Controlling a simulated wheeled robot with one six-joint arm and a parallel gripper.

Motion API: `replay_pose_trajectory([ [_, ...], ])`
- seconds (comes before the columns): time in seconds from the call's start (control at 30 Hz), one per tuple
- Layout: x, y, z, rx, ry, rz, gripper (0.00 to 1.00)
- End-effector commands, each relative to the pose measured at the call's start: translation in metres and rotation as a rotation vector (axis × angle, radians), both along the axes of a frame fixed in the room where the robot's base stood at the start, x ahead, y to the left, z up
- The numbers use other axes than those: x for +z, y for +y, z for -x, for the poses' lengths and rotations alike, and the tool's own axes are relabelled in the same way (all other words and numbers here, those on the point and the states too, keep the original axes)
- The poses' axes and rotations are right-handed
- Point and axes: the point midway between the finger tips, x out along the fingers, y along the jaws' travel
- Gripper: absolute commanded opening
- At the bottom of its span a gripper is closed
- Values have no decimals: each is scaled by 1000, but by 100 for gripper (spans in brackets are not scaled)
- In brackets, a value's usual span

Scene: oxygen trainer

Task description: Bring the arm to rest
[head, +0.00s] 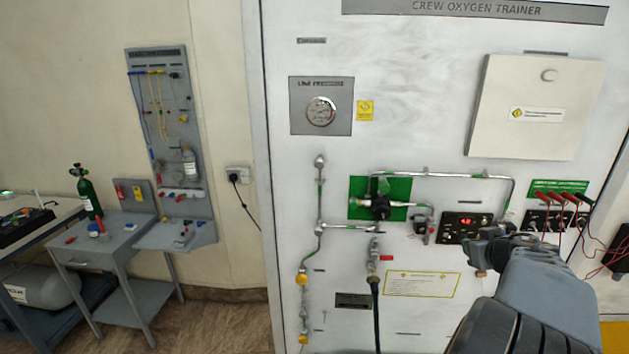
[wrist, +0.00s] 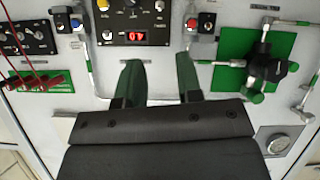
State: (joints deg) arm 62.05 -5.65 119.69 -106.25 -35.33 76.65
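My gripper (head: 478,258) is in front of the lower right part of the trainer panel (head: 420,130) in the head view, with my arm reaching in from the bottom right. In the wrist view my gripper (wrist: 160,82) shows two green-tipped fingers, spread apart with nothing between them. In the head view my gripper partly covers the area just below this control box (head: 463,226).
A valve on a green plate (head: 380,200) and metal pipes (head: 320,205) are left of my gripper. Red leads (head: 560,200) hang at the right. A white cover box (head: 536,107) sits above. A side table (head: 105,240) and tool board (head: 168,130) stand at the left.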

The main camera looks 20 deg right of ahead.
Motion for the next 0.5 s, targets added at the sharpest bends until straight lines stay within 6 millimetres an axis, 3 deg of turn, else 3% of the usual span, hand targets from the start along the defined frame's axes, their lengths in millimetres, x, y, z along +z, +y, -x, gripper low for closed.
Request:
replay_pose_trajectory([
  [0.17, 1, -8, 3, -1, 36, 92, 33],
  [0.27, 2, -33, 16, -124, 62, 210, 33],
  [0.37, 0, -51, 42, -329, 117, 281, 33],
  [0.43, -8, -43, 53, -439, 176, 283, 33],
  [0.5, -21, -21, 58, -507, 250, 242, 33],
])
